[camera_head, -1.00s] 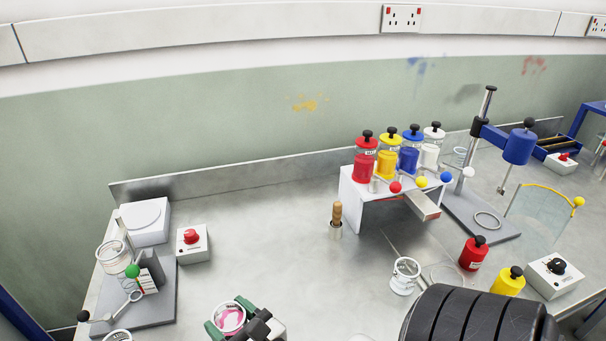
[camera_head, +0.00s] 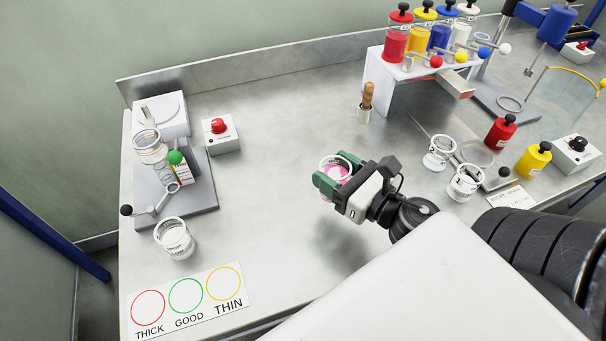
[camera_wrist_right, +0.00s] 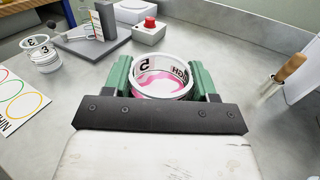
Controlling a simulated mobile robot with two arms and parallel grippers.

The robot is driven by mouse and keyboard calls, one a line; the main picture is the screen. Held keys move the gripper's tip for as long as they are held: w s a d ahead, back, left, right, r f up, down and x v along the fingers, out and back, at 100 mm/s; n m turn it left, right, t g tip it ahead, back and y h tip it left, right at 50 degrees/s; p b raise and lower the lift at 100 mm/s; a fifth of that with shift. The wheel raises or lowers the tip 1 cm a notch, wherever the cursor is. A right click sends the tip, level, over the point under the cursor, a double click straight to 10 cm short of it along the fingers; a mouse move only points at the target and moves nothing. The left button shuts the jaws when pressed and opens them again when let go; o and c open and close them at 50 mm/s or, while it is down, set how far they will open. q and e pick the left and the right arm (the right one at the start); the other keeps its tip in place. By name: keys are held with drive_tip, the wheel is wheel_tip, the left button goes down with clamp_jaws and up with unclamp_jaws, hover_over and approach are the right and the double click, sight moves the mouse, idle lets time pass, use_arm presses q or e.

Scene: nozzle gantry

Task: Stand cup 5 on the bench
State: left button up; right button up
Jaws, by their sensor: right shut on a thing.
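Cup 5 (camera_wrist_right: 163,75) is a clear cup with a white band marked 5 and pink liquid inside. It also shows in the head view (camera_head: 336,167). My right gripper (camera_head: 336,182) is shut on it, with green fingers on both sides of the cup, and the cup looks upright. In the right wrist view the cup sits between the fingers (camera_wrist_right: 163,82). I cannot tell whether its base touches the bench (camera_head: 270,220), a grey metal top. My left gripper is not in view.
A cup marked 3 (camera_head: 175,238) stands front left near the THICK, GOOD, THIN card (camera_head: 188,302). A grey stand (camera_head: 196,203) and red-button box (camera_head: 220,135) are at left. A wooden-handled tool (camera_head: 367,98) and two cups (camera_head: 439,152) stand right. The bench's middle is clear.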

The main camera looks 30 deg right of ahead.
drive_tip(key=s+d+r+n+g+y+b, duration=0.2)
drive_tip(key=s+r+n+g+y+b, duration=0.25)
drive_tip(key=y, duration=0.35)
drive_tip(key=shift+n+t, duration=0.35)
drive_tip(key=shift+n, duration=0.1)
drive_tip(key=w+a+f, duration=0.1)
drive_tip(key=w+f, duration=0.1)
drive_tip(key=w, duration=0.1)
drive_tip(key=w+a+f, duration=0.2)
drive_tip(key=w+f, duration=0.1)
drive_tip(key=w+a+f, duration=0.2)
drive_tip(key=w, duration=0.1)
drive_tip(key=shift+w+f+b, duration=0.15)
drive_tip(key=shift+f+b, duration=0.2)
use_arm(q)
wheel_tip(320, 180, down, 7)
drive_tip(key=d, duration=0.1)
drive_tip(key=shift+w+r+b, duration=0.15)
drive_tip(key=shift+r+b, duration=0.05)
drive_tip(key=shift+b, duration=0.15)
use_arm(e)
drive_tip(key=shift+f, duration=2.05)
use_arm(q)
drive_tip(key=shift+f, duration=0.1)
use_arm(e)
drive_tip(key=shift+f, duration=0.1)
drive_tip(key=o, duration=1)
